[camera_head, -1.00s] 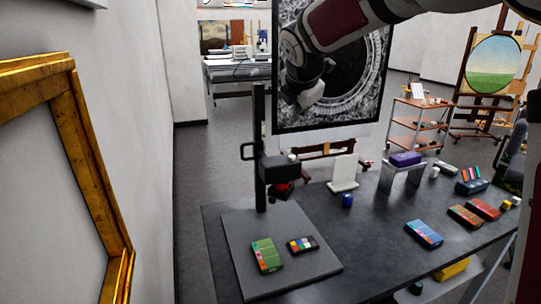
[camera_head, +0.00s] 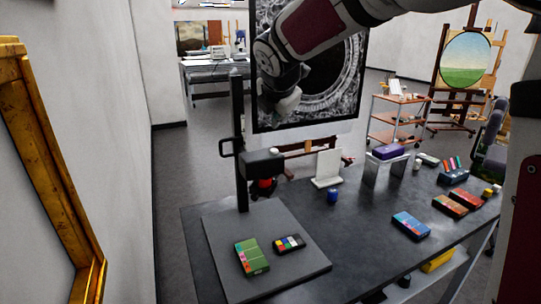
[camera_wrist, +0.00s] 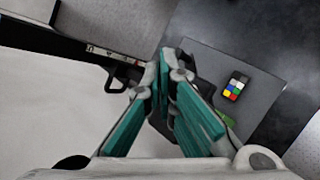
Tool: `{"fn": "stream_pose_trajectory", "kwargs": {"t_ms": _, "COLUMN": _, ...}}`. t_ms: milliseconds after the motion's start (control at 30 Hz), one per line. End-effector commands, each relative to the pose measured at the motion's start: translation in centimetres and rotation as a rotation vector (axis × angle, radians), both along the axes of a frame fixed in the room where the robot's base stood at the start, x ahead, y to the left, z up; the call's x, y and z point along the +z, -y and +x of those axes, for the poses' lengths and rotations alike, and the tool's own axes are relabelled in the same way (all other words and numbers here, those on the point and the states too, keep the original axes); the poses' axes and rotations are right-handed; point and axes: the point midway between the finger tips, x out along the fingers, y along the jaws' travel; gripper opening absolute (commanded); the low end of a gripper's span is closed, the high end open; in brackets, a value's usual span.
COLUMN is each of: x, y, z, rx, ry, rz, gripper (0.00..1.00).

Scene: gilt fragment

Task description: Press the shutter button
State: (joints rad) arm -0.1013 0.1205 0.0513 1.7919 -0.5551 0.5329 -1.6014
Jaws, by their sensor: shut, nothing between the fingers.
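A black copy-stand camera (camera_head: 262,163) is mounted on an upright black column (camera_head: 238,140), above a grey baseboard (camera_head: 300,270). A small pale knob (camera_head: 273,152) shows on top of the camera; I cannot tell for certain that it is the shutter button. My gripper (camera_head: 288,102) hangs above the camera in the head view, apart from it. In the wrist view its teal-padded fingers (camera_wrist: 170,72) are shut and empty. They hide most of the camera there. The column (camera_wrist: 60,42) runs to the left, with a handle (camera_wrist: 122,82).
A green box (camera_head: 252,257) and a colour-chip card (camera_head: 289,244) lie on the baseboard. A blue jar (camera_head: 333,196), a white panel (camera_head: 327,168) and several boxes stand on the dark table (camera_head: 345,265). A gilt frame (camera_head: 50,165) is at the left wall.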

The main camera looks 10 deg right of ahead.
Motion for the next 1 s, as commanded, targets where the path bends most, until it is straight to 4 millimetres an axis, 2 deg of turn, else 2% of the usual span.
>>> {"fn": "stream_pose_trajectory", "kwargs": {"t_ms": 33, "x": -0.9, "y": 0.0, "z": 0.3, "rx": 0.0, "ry": 0.001, "rz": 0.0, "gripper": 0.0}}
{"fn": "stream_pose_trajectory", "kwargs": {"t_ms": 200, "x": -2.8, "y": 0.0, "z": 0.1, "rx": 0.0, "ry": -0.001, "rz": -0.001, "gripper": 0.0}}
{"fn": "stream_pose_trajectory", "kwargs": {"t_ms": 400, "x": -4.1, "y": 0.0, "z": 0.0, "rx": 0.0, "ry": 0.0, "rz": -0.001, "gripper": 0.0}}
{"fn": "stream_pose_trajectory", "kwargs": {"t_ms": 1000, "x": -4.4, "y": 0.0, "z": -0.1, "rx": 0.0, "ry": 0.0, "rz": 0.0, "gripper": 0.0}}
